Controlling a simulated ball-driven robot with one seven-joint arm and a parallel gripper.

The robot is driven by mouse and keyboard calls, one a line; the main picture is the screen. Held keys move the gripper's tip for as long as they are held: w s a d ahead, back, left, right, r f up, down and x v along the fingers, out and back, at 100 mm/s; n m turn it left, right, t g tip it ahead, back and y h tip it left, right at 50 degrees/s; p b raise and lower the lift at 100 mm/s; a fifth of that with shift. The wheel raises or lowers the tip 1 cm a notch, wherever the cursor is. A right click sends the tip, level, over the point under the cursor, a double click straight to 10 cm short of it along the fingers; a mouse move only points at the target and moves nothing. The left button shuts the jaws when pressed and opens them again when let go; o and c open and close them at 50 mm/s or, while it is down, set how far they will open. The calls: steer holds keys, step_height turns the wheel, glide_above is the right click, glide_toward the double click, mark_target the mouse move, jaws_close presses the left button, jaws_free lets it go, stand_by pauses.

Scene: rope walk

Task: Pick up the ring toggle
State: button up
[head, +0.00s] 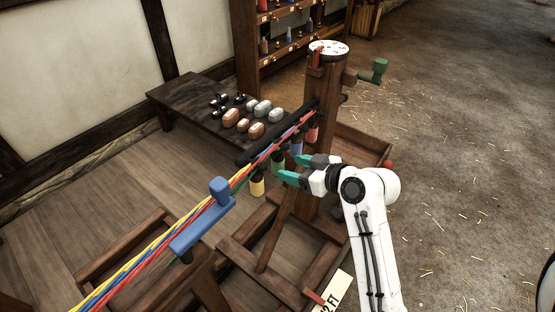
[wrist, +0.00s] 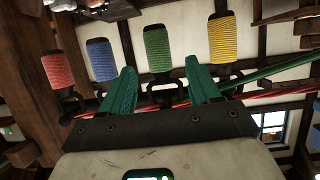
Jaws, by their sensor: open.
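I cannot tell for sure which piece is the ring toggle. Several small black pieces (head: 222,101) lie on the dark bench, too small to make out. My gripper (head: 290,167) is open, with teal fingers, beside a row of hanging colored handles and away from the bench. In the wrist view, the green handle (wrist: 158,48) shows between and beyond the open fingertips (wrist: 161,68), with a dark metal loop under it. Nothing is held. The blue handle (wrist: 101,60) and red handle (wrist: 57,71) are to the left, the yellow handle (wrist: 223,38) to the right.
Copper and silver pieces (head: 257,108) lie on the bench (head: 190,103). Colored ropes (head: 150,255) run from a blue slotted block (head: 205,223) to the wooden post (head: 322,90). Wooden frames fill the foreground below. The floor (head: 465,130) at right is clear but for straw.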

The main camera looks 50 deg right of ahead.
mark_target(282, 165)
steer(key=shift+p+x, duration=0.5)
steer(key=shift+x, duration=2.8)
steer(key=shift+c, duration=0.3)
steer(key=c, duration=1)
